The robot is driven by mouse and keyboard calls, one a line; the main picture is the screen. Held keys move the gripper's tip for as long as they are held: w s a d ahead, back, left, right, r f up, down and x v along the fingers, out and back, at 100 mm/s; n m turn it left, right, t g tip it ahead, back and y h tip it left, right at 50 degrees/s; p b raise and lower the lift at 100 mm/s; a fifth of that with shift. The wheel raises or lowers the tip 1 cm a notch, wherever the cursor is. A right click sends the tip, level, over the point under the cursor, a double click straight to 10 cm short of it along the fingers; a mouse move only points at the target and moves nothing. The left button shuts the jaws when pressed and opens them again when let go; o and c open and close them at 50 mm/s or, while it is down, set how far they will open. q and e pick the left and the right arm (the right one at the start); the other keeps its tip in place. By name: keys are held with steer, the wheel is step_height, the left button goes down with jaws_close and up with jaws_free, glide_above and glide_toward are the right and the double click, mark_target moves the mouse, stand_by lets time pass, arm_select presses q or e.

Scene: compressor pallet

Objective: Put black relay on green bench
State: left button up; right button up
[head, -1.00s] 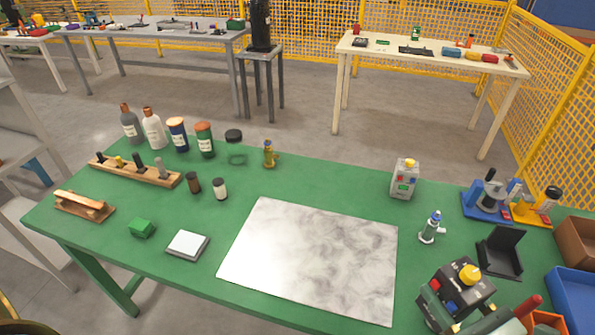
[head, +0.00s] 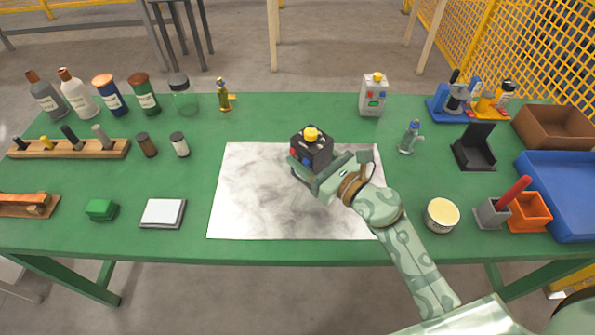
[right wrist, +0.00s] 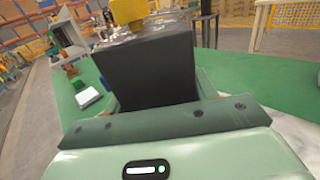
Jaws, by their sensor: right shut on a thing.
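The black relay (head: 312,148) is a dark box with a yellow knob on top and red and blue parts on its side. My right gripper (head: 318,172) is shut on it, over the marble-patterned white sheet on the green bench (head: 270,120). In the right wrist view the relay (right wrist: 150,70) fills the middle, held upright between the jaws of the right gripper (right wrist: 155,110). Whether its underside touches the sheet cannot be told. My left gripper is not in view.
The white sheet (head: 250,210) covers the bench's middle. A grey box with buttons (head: 373,95) and a small bottle (head: 410,137) stand to the right, with a round tin (head: 441,215) nearer. Bottles line the back left. Bare green surface lies left of the sheet.

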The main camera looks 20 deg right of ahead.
steer(key=w+f, duration=0.1)
steer(key=w+f+b, duration=0.1)
steer(key=f, duration=0.2)
steer(key=shift+w+a+b, duration=0.25)
steer(key=shift+w+b, duration=0.15)
steer(key=f+b, duration=0.1)
steer(key=f, duration=0.1)
steer(key=f+b, duration=0.2)
steer(key=shift+w, duration=0.4)
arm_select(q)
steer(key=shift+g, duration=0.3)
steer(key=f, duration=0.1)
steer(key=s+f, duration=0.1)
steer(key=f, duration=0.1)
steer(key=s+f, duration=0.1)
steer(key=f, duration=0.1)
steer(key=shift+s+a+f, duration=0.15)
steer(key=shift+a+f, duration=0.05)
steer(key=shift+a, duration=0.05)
arm_select(e)
steer(key=shift+r, duration=0.15)
steer(key=o, duration=1.2)
steer(key=shift+f, duration=0.2)
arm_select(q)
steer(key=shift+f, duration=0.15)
arm_select(e)
steer(key=shift+r, duration=0.1)
